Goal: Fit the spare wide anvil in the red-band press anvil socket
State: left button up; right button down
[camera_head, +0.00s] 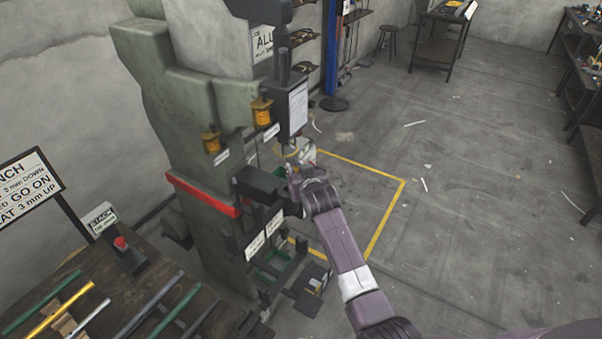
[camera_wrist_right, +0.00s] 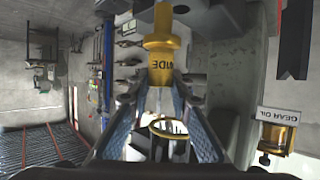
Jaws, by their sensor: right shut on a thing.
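The red-band press (camera_head: 165,110) is the tall green machine left of centre, with a red band (camera_head: 200,193) around its column. My right gripper (camera_head: 293,183) is at the press's front, beside a dark projecting block (camera_head: 262,184). In the right wrist view my right gripper (camera_wrist_right: 167,95) is shut on the spare wide anvil (camera_wrist_right: 163,58), a yellow stepped cylinder with "WIDE" on it. The anvil's far end is close to a dark part at the top of that view; I cannot tell whether they touch. The anvil socket is not clearly visible. My left gripper is not in view.
A dark bench (camera_head: 130,290) with coloured rods stands at lower left, with a red-button box (camera_head: 121,246) on it. Yellow oil cups (camera_head: 261,111) and a dark box with a label (camera_head: 292,106) are on the press. Yellow floor lines (camera_head: 384,222) surround its front; the floor to the right is mostly clear.

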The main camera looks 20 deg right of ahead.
jog(key=shift+w+a+f+b, duration=0.35)
jog(key=shift+w+f+b, duration=0.1)
jog(key=shift+f+b, duration=0.25)
jog(key=shift+w+a+f+b, duration=0.35)
jog(key=shift+w+f+b, duration=0.15)
jog(key=shift+b, duration=0.25)
jog(key=shift+w+a+f+b, duration=0.35)
jog(key=shift+w+f+b, duration=0.05)
jog(key=shift+f+b, duration=0.35)
jog(key=c, duration=1.7)
grip_release()
jog(key=shift+s+f, duration=0.1)
jog(key=shift+f, duration=0.05)
jog(key=shift+s, duration=0.1)
